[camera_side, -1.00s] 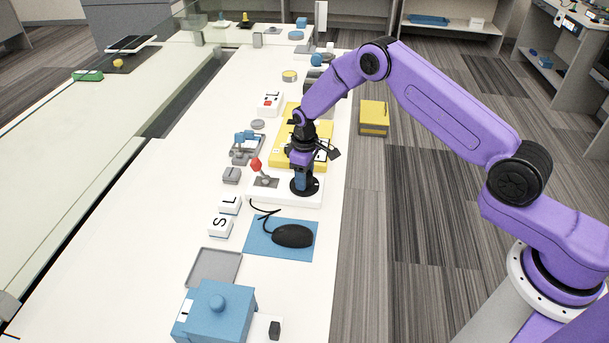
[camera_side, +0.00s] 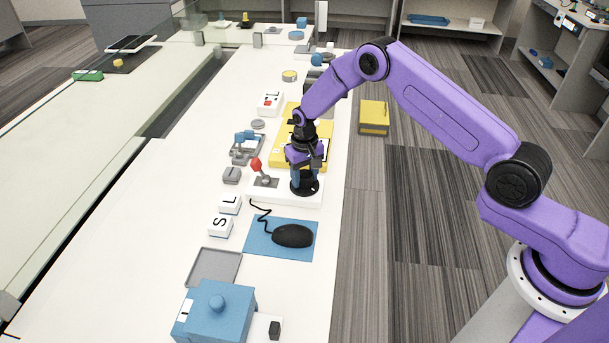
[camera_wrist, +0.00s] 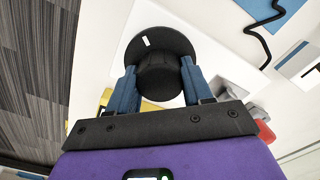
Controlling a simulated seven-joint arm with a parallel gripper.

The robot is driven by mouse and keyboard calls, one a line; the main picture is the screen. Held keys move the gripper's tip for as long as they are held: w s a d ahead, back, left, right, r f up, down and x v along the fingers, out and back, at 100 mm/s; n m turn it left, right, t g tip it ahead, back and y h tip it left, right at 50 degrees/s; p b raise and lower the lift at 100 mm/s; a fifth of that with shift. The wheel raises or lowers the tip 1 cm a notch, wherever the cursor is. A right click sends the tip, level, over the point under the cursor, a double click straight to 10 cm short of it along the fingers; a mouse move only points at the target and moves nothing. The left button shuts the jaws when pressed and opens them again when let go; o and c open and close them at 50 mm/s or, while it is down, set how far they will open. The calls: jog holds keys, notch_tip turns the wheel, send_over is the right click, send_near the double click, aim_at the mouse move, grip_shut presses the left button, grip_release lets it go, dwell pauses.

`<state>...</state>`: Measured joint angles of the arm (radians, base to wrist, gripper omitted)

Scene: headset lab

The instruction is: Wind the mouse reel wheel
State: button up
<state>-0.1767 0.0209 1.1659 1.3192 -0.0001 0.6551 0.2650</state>
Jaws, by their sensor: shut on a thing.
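The reel wheel (camera_side: 309,190) is a black disc lying on a white base plate (camera_side: 262,194). In the wrist view it is a black disc (camera_wrist: 140,50) with a raised round hub (camera_wrist: 158,75) and a short white mark near its rim. My gripper (camera_side: 303,178) points straight down over the wheel. In the wrist view the blue fingers of my gripper (camera_wrist: 160,82) are shut on the hub, one on each side. The black mouse (camera_side: 292,236) lies on a blue mat (camera_side: 264,246), and its wavy black cord (camera_side: 261,217) runs toward the base plate.
A yellow case (camera_side: 318,122) lies just behind. White letter blocks (camera_side: 221,226), a grey tray (camera_side: 214,268) and a blue lidded box (camera_side: 214,313) are nearer. The bench's left half is mostly clear.

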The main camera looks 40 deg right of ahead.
aim_at(305, 174)
jog(key=shift+s, duration=0.1)
dwell(0.4)
jog(key=o, duration=1)
jog(key=shift+o, duration=0.2)
jog(key=shift+r, duration=0.1)
notch_tip(305, 174, up, 17)
jog(key=shift+r, duration=0.15)
